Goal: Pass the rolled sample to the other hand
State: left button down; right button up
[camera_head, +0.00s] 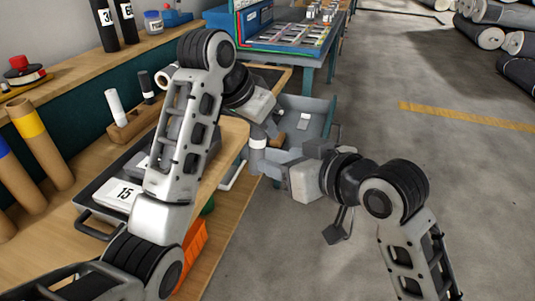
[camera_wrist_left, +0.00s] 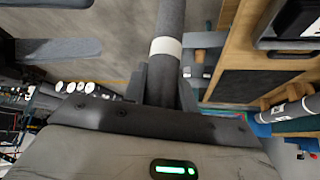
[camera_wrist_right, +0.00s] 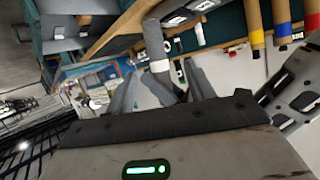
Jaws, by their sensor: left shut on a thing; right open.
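The rolled sample is a grey roll with a white band (camera_head: 257,144), upright between my two grippers in the head view. My left gripper (camera_head: 264,128) is shut on it; in the left wrist view the roll (camera_wrist_left: 171,20) rises from between the fingers, with the white band beyond them. My right gripper (camera_head: 282,155) is open close beside the roll on its right. In the right wrist view the roll (camera_wrist_right: 154,38) and its band appear between the spread fingers; I cannot tell whether they touch it. Part of the roll is hidden by the grippers.
A wooden bench (camera_head: 225,215) on the left holds a grey tray with a "15" label (camera_head: 122,194) and a wooden block with small rolls (camera_head: 133,122). A blue-grey bin (camera_head: 305,112) stands behind the grippers. The floor to the right is open; large rolls (camera_head: 480,33) lie far back.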

aim_at(259, 153)
jog(key=x, duration=1)
jog(key=shift+w+f, duration=0.1)
jog(key=c, duration=1)
pick_arm(q)
jog(key=c, duration=1)
grip_release()
jog(key=shift+c, duration=0.2)
pick_arm(e)
jog(key=shift+a, duration=0.1)
jog(key=shift+c, duration=0.3)
pick_arm(q)
jog(key=shift+s+d, duration=0.1)
